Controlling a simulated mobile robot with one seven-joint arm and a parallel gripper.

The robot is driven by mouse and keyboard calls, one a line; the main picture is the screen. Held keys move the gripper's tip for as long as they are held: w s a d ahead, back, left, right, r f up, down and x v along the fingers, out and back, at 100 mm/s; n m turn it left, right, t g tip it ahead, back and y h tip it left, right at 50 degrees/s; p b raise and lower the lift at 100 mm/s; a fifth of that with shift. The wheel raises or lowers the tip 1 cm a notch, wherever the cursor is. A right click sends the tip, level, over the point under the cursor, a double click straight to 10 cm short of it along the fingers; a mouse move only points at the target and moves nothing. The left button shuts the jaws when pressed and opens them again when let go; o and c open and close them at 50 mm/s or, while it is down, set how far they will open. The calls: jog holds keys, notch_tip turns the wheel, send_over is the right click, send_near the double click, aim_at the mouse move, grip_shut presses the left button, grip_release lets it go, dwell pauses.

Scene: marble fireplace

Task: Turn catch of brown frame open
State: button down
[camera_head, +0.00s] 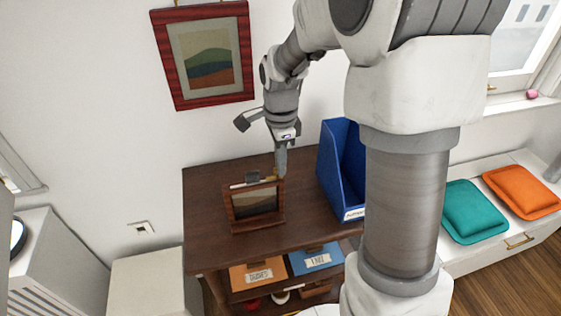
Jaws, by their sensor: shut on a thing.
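The brown frame (257,222) stands upright on the dark wooden cabinet top, with a dark landscape picture inside it. A small grey block (252,178) shows just above its top edge. My gripper (281,172) reaches down from above to the frame's top right corner, at or just behind it. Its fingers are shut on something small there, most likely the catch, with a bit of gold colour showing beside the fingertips. The catch's shape and angle are too small and hidden to tell.
A blue file holder (328,165) stands right of the frame on the dark cabinet (202,205). Orange (257,276) and blue (316,259) labelled boxes sit below. A red-framed picture (168,68) hangs behind. Teal (473,211) and orange (521,191) cushions lie on a white bench at right.

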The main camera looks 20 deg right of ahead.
jog(key=n, duration=0.4)
jog(key=shift+n+p, duration=0.3)
jog(key=shift+p, duration=0.1)
jog(key=n, duration=0.4)
jog(key=shift+r+n+p, duration=0.1)
jog(key=shift+n+p, duration=0.2)
jog(key=shift+p, duration=0.05)
jog(key=n, duration=0.4)
jog(key=shift+w+p, duration=0.1)
jog(key=shift+p, duration=0.25)
jog(key=shift+a+n, duration=0.1)
jog(key=shift+n, duration=2.1)
jog(key=shift+p, duration=0.3)
jog(key=c, duration=0.9)
grip_release()
jog(key=shift+c, duration=0.2)
